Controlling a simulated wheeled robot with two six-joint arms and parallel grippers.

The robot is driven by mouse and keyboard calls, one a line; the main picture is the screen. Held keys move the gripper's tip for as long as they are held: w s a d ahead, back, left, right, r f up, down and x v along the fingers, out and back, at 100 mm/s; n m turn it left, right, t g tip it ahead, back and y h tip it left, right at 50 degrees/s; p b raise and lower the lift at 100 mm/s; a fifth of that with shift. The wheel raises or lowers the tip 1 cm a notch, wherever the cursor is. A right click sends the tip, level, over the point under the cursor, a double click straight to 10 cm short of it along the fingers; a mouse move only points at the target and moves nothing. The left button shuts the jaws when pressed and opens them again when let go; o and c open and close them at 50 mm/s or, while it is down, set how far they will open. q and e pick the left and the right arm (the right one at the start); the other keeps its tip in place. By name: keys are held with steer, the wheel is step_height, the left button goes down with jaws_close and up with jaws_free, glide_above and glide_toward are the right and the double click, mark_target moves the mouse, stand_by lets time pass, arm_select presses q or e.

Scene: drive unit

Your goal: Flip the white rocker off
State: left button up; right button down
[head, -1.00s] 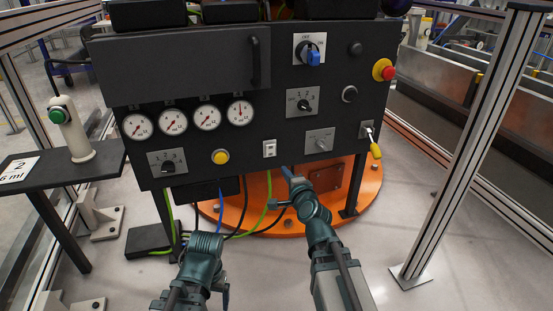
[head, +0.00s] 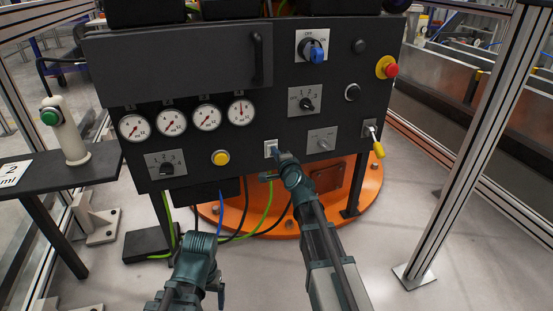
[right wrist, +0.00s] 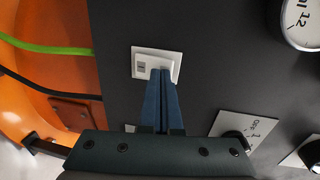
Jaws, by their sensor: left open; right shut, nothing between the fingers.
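The white rocker (head: 269,148) is a small switch on a white plate, low in the middle of the black panel. In the right wrist view the rocker plate (right wrist: 143,62) sits just beyond my fingertips, which cover part of it. My right gripper (head: 277,152) is shut and empty, its blue fingers (right wrist: 161,72) together and at or very close to the rocker; I cannot tell whether they touch. Which way the rocker is tipped is too small to tell. My left gripper (head: 220,292) is low at the left, away from the panel; its fingers are mostly hidden behind the wrist.
Around the rocker on the black panel (head: 190,70) are a yellow button (head: 220,158), a grey selector plate (head: 321,141), several gauges and a red emergency button (head: 387,67). A key switch with a yellow tag (head: 378,150) is at the right. An orange round base (head: 255,212) stands below.

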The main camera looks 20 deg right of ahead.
steer(key=shift+w, duration=0.15)
steer(key=shift+w+r, duration=0.25)
steer(key=shift+w, duration=0.1)
steer(key=s+r+p, duration=0.5)
steer(key=s, duration=0.8)
steer(key=shift+d+p, duration=0.2)
steer(key=shift+p, duration=0.1)
steer(key=shift+w, duration=0.1)
